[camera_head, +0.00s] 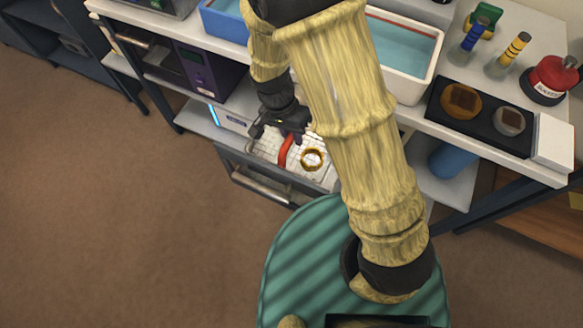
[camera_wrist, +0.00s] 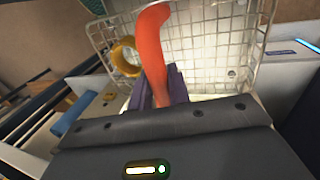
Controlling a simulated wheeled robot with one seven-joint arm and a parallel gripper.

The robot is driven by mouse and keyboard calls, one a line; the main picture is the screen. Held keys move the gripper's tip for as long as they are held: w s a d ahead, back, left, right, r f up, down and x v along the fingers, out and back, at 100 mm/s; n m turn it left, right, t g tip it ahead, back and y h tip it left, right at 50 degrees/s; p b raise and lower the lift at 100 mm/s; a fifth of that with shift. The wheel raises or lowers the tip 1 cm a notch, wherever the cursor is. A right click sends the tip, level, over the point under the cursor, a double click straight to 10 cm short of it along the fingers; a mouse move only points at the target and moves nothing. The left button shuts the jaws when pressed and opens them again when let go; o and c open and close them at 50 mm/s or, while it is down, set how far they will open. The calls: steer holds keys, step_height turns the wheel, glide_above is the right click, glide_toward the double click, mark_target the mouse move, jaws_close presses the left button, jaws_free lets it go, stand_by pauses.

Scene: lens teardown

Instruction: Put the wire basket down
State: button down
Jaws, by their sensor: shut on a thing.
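The wire basket (camera_head: 267,150) is white mesh with a red handle (camera_head: 286,150). It is at the lower shelf level, above the drawer front, partly hidden by my arm in the head view. My gripper (camera_head: 287,136) is shut on the red handle. In the wrist view the purple fingers (camera_wrist: 160,88) sit on either side of the handle (camera_wrist: 152,45), with the mesh (camera_wrist: 210,45) beyond. A gold ring (camera_head: 312,159) is inside the basket. I cannot tell whether the basket touches the shelf.
The lower shelf (camera_head: 197,119) holds a white device with a blue-lit front (camera_head: 229,118) left of the basket and a blue cylinder (camera_head: 453,159) at right. The benchtop above carries a white tub (camera_head: 408,90), a blue tub (camera_head: 222,20) and a black tray (camera_head: 482,137).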

mark_target(292, 154)
steer(key=x, duration=0.2)
steer(key=a+b+x, duration=0.1)
steer(key=x, duration=0.3)
steer(key=shift+w+a+f+b, duration=0.15)
steer(key=shift+w+f+b, duration=0.1)
steer(key=shift+b, duration=0.15)
steer(key=shift+a+b+x, duration=0.2)
steer(key=shift+b+x, duration=0.1)
steer(key=shift+x, duration=0.6)
steer(key=shift+a+b+x, duration=0.2)
steer(key=shift+b+x, duration=0.05)
steer(key=shift+x, duration=0.65)
steer(key=shift+w+f, duration=0.15)
steer(key=shift+f, duration=0.05)
steer(key=c, duration=1.3)
jaws_free()
